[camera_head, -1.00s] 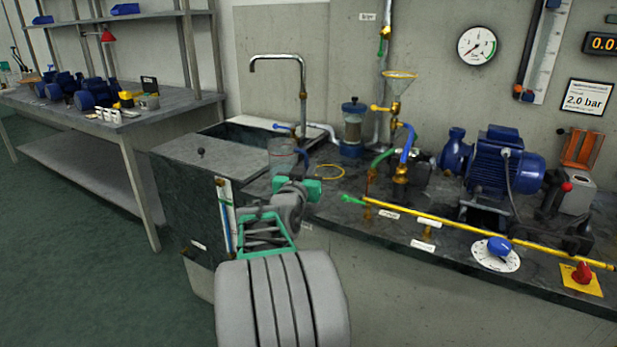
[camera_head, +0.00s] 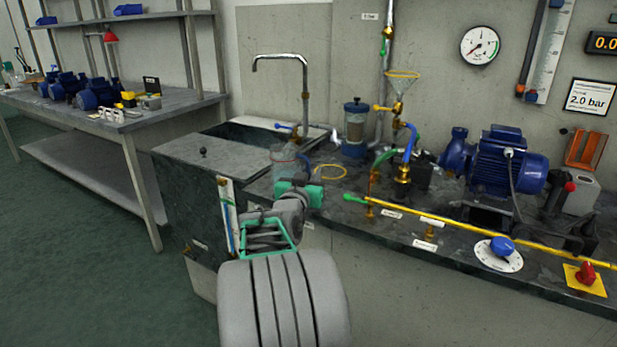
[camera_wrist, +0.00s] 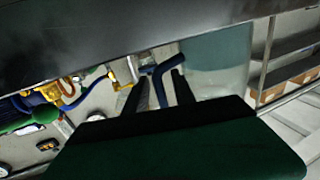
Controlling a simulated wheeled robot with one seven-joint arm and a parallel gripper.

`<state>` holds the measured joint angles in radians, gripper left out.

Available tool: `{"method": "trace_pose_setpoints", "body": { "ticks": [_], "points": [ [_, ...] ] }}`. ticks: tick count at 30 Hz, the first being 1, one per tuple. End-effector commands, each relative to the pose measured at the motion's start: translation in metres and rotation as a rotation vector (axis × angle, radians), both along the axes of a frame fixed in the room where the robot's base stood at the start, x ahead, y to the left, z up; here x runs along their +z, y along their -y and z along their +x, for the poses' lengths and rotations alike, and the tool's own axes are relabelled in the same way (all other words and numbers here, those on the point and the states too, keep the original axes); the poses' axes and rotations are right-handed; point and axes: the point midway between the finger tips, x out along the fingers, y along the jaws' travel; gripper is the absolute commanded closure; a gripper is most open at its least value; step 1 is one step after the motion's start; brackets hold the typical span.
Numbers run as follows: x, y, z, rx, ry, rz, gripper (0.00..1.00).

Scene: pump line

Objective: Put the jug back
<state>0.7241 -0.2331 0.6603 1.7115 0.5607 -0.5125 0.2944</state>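The jug (camera_head: 284,161) is clear, with a blue handle, and shows just beyond my gripper (camera_head: 300,183) in the head view, left of a thin yellow ring (camera_head: 330,172) on the bench. In the wrist view the clear jug wall (camera_wrist: 218,65) is at the upper right. The blue handle (camera_wrist: 160,85) lies between the two dark fingers of my gripper (camera_wrist: 157,92), which look shut on it. The jug's base is partly hidden by my gripper, so I cannot see exactly how high it is above the bench.
A dark tank (camera_head: 205,172) with a sink and tall tap (camera_head: 303,90) stands at the left. On the bench are a blue-capped filter (camera_head: 355,130), a funnel (camera_head: 402,85) with hoses, a yellow pipe (camera_head: 470,228) along the front and a blue pump (camera_head: 505,165).

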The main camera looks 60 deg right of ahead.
Motion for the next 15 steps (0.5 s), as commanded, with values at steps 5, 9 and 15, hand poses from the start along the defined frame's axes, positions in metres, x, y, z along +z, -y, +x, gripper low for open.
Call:
{"method": "trace_pose_setpoints", "body": {
  "ticks": [5,9,15],
  "points": [
    [0.003,-0.027,-0.008,0.004,0.001,-0.001,0.68],
    [0.003,-0.062,-0.021,0.006,0.002,-0.002,0.68],
    [0.001,-0.102,-0.037,0.004,0.001,-0.001,0.68]
  ]
}}
